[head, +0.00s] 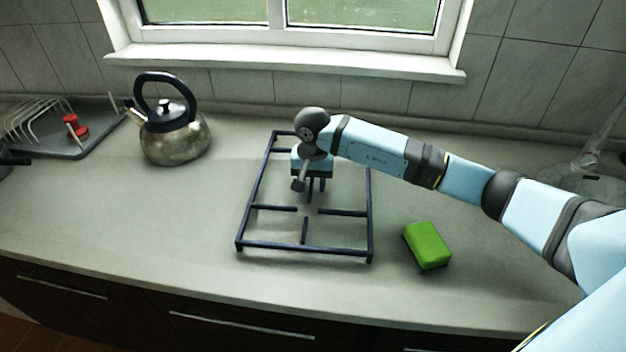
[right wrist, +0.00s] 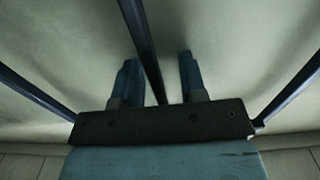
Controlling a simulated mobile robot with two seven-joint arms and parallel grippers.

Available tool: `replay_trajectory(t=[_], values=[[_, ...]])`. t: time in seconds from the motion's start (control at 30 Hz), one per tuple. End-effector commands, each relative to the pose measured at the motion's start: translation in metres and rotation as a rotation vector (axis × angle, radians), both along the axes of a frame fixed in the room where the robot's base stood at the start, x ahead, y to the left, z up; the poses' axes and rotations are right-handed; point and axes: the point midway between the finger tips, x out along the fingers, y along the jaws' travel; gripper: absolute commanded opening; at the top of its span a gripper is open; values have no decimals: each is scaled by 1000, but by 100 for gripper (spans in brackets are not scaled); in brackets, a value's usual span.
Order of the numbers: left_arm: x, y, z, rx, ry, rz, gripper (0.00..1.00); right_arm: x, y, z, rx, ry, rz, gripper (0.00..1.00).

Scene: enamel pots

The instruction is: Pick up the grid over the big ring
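The grid (head: 305,246) is a dark blue rectangular metal frame with short bars pointing inward. It stands flat on the grey counter, in the middle of the head view. My right gripper (head: 316,194) is above its far half, pointing down. In the right wrist view, my right gripper (right wrist: 158,62) is open, with one finger on each side of a dark bar of the grid (right wrist: 140,40). The fingers look apart from the bar. The gripper and wrist hide part of the grid's far side. No ring shows under the grid. My left gripper is not in view.
A green sponge (head: 427,245) lies right of the grid, near the front. A steel kettle (head: 176,142) with a black handle stands at the back left. A dish rack (head: 50,130) with a red item is at the far left. The counter left of the grid is clear.

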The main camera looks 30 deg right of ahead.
Motion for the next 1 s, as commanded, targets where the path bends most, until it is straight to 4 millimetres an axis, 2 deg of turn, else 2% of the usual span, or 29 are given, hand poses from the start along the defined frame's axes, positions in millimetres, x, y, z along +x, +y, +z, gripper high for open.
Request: replay_trajectory(t=[0.03,0.17,0.2,1.0], values=[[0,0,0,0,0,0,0,0,0,0,0,0,0,34],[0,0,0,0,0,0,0,0,0,0,0,0,0,4],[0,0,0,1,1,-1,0,0,0,0,0,0,0,0],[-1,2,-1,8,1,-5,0,0,0,0,0,0,0,0]])
